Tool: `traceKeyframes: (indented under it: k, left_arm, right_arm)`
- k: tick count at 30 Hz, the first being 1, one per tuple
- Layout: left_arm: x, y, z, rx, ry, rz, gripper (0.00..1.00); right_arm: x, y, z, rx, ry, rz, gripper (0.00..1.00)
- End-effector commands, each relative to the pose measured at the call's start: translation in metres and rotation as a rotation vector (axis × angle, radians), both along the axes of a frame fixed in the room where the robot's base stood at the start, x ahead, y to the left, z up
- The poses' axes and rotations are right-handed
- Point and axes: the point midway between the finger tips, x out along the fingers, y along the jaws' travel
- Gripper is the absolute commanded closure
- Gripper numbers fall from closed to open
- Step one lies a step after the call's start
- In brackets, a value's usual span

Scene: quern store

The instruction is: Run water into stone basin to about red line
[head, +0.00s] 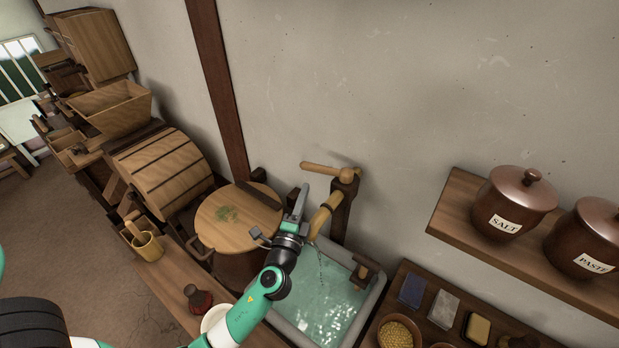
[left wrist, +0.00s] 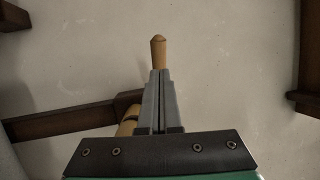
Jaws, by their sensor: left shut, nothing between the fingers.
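The stone basin (head: 374,303) stands against the wall, with rippled greenish water (head: 325,298) in it. I cannot make out a red line on its wall. Above it, a wooden spout (head: 325,213) on a dark post has a pale wooden lever (head: 325,169) pointing left. A thin stream of water (head: 319,257) falls from the spout into the basin. My left gripper (head: 302,190) is shut and empty, left of the spout and below the lever. In the left wrist view, the lever's rounded end (left wrist: 158,52) shows just beyond the shut fingertips (left wrist: 160,73); I cannot tell whether they touch.
A round lidded wooden tub (head: 238,218) stands left of the basin. A bench with a wooden cup (head: 147,247) and a dark red bottle (head: 198,299) is at front left. A shelf with a salt jar (head: 513,202) and a paste jar (head: 590,238) is at right.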

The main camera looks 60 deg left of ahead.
Motion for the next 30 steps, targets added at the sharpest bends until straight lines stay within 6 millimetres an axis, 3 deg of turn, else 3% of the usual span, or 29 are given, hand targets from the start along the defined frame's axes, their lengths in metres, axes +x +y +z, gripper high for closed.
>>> traceKeyframes:
  k: [3, 9, 20, 30]
  left_arm:
    - [0.015, 0.018, 0.006, 0.001, -0.002, 0.003, 1.0]
    - [0.029, 0.033, 0.009, 0.001, -0.001, 0.001, 1.0]
    - [0.031, 0.035, 0.009, 0.001, -0.001, 0.0, 1.0]
    - [0.049, 0.071, 0.007, -0.001, -0.002, 0.001, 1.0]
  right_arm:
    - [0.0, 0.0, 0.002, 0.0, 0.0, 0.0, 0.4]
    - [0.0, 0.0, 0.002, 0.0, 0.0, 0.0, 0.4]
    - [0.0, 0.0, 0.002, 0.0, 0.0, 0.0, 0.4]
    - [0.0, 0.0, -0.023, 0.0, 0.0, 0.0, 0.4]
